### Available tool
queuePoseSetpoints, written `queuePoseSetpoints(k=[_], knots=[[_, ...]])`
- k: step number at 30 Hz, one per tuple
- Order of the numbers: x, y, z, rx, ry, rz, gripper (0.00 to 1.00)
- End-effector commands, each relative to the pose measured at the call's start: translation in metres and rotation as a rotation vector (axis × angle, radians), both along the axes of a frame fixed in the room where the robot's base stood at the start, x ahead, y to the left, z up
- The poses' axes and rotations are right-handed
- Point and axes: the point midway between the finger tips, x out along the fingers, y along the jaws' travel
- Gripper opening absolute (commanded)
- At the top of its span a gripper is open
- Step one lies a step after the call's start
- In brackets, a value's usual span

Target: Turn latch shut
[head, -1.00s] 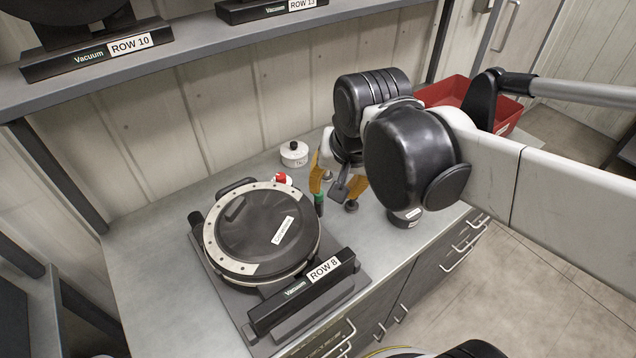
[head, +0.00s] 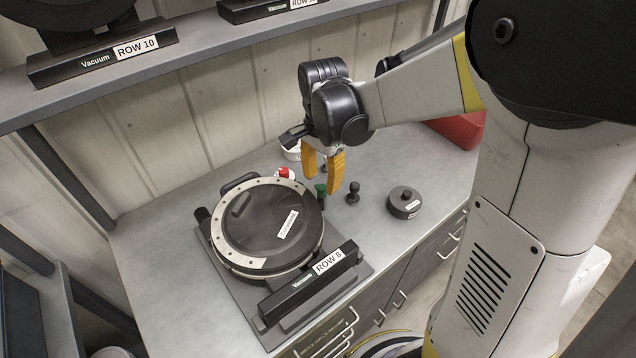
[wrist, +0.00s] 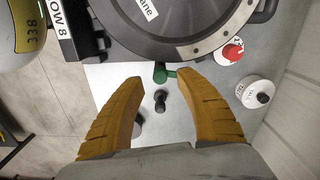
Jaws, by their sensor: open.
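The seed meter marked ROW 8 (head: 325,262) lies flat on the counter, its round dark lid (head: 262,232) on top with a raised bar. A small green-topped part (head: 320,190) stands beside the lid's right edge. It also shows as a green piece with a short side arm in the wrist view (wrist: 160,74). I cannot tell for certain whether this is the latch. My gripper (head: 323,182) is open and empty, pointing down above the green part. In the wrist view its yellow fingers (wrist: 160,80) lie either side of the green part, apart from it.
A black knob (head: 353,190) stands just right of the green part. A red-capped item (head: 285,174), a white tin (head: 291,153) and a dark round tin (head: 404,202) are nearby. A red bin (head: 458,130) is at the back right. A shelf (head: 190,52) overhangs behind.

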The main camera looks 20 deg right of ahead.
Motion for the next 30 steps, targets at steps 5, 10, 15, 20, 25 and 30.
queuePoseSetpoints(k=[5, 10, 15, 20, 25, 30], knots=[[0.0, 0.0, -0.026, 0.0, 0.0, 0.001, 0.42], [0.0, 0.0, -0.032, 0.0, 0.0, 0.001, 0.42], [0.0, 0.0, -0.032, 0.0, -0.001, 0.001, 0.42], [0.0, 0.0, -0.032, 0.0, -0.001, 0.001, 0.1], [0.0, 0.0, -0.032, 0.0, -0.001, 0.001, 0.0], [0.0, 0.0, -0.031, 0.0, -0.001, 0.015, 0.0]])
